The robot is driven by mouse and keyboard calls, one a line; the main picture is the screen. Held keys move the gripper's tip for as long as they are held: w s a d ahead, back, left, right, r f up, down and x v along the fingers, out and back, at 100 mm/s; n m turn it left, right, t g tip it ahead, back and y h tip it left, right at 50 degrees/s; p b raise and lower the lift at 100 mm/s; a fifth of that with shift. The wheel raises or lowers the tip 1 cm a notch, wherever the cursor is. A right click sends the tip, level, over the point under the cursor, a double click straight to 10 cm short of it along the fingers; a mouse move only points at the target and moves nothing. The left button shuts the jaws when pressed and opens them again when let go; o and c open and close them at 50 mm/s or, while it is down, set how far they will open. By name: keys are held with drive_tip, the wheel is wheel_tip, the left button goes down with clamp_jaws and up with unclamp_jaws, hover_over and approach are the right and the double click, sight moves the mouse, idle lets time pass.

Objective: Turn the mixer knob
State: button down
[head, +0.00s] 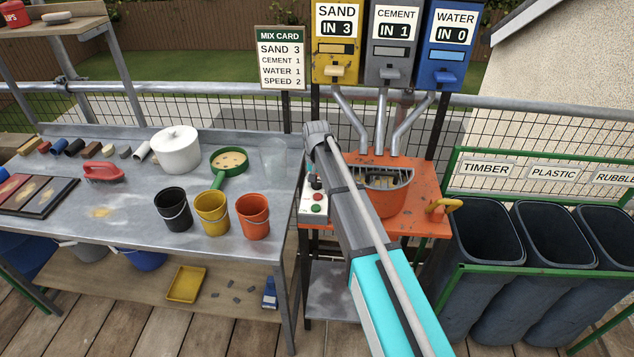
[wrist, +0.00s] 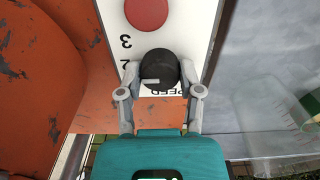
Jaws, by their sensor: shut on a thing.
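The black mixer knob (wrist: 158,68) sits on a white control panel (wrist: 180,20) in the wrist view. My gripper (wrist: 158,76) has one finger on each side of the knob and is shut on it. The knob's white pointer line faces left in that view, at or just below the partly covered figure 2. A 3 stands above it, and the word SPEED is partly hidden. In the head view the panel (head: 309,214) is on the orange mixer stand (head: 420,222), and my arm covers part of it. The mix card (head: 281,57) reads SPEED 2.
A red button (wrist: 146,12) is close beyond the knob. The orange mixer drum (head: 392,202) stands beside the panel. Sand, cement and water dispensers (head: 390,45) read IN 3, IN 1 and IN 0. A workbench (head: 130,222) with buckets is left; bins (head: 490,235) are right.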

drive_tip(key=shift+d, duration=0.1)
idle(0.3)
drive_tip(key=shift+c, duration=1.3)
unclamp_jaws()
drive_tip(key=shift+w, duration=0.1)
drive_tip(key=shift+n, duration=0.4)
